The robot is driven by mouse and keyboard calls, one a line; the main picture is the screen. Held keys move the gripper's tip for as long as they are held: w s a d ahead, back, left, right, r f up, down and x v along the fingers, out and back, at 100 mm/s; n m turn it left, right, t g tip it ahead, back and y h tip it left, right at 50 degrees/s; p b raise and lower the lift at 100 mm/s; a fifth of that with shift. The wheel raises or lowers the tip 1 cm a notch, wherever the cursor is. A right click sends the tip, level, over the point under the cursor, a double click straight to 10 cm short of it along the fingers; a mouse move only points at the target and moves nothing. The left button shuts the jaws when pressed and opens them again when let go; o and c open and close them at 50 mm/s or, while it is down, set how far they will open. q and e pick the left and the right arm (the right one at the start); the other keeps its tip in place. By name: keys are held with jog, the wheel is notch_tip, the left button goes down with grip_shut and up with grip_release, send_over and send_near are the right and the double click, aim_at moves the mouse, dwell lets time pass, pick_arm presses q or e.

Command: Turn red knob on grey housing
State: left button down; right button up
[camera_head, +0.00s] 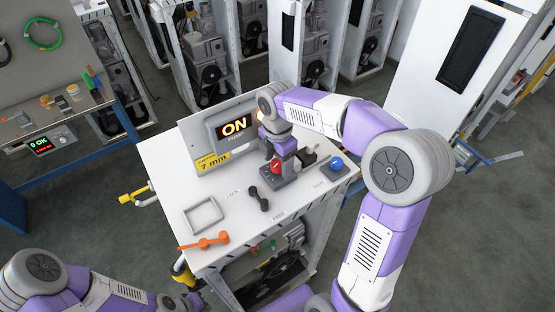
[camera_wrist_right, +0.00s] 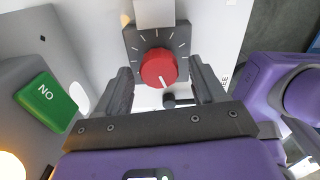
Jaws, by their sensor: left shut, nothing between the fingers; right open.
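The red knob (camera_wrist_right: 158,68) sits on a dark grey housing (camera_wrist_right: 180,40) with white tick marks around it. In the wrist view its white pointer line points down and slightly right. In the head view the knob (camera_head: 276,166) shows under my right gripper, on the table near the ON panel. My right gripper (camera_wrist_right: 161,72) is open, with one finger on each side of the knob and visible gaps to it. How deep the fingertips reach beside the knob I cannot tell. My left arm's wrist reaches the bottom edge of the head view; its fingers are out of frame.
The ON display panel (camera_head: 236,125) stands behind the knob. A black lever (camera_head: 308,155) and a blue button (camera_head: 337,162) are to its right. A dark dumbbell-shaped part (camera_head: 259,198), a grey frame (camera_head: 203,215) and an orange part (camera_head: 205,241) lie in front. A green ON block (camera_wrist_right: 47,103) is left.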

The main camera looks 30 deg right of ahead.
aim_at(277, 163)
jog(key=c, duration=1.1)
jog(key=shift+o, duration=0.2)
jog(key=m, duration=0.5)
jog(key=shift+w+p, duration=0.1)
jog(key=shift+p, duration=0.25)
jog(key=o, duration=1.1)
jog(key=shift+c, duration=0.2)
jog(key=shift+r, duration=0.1)
notch_tip(277, 163, up, 8)
jog(key=shift+f, duration=0.25)
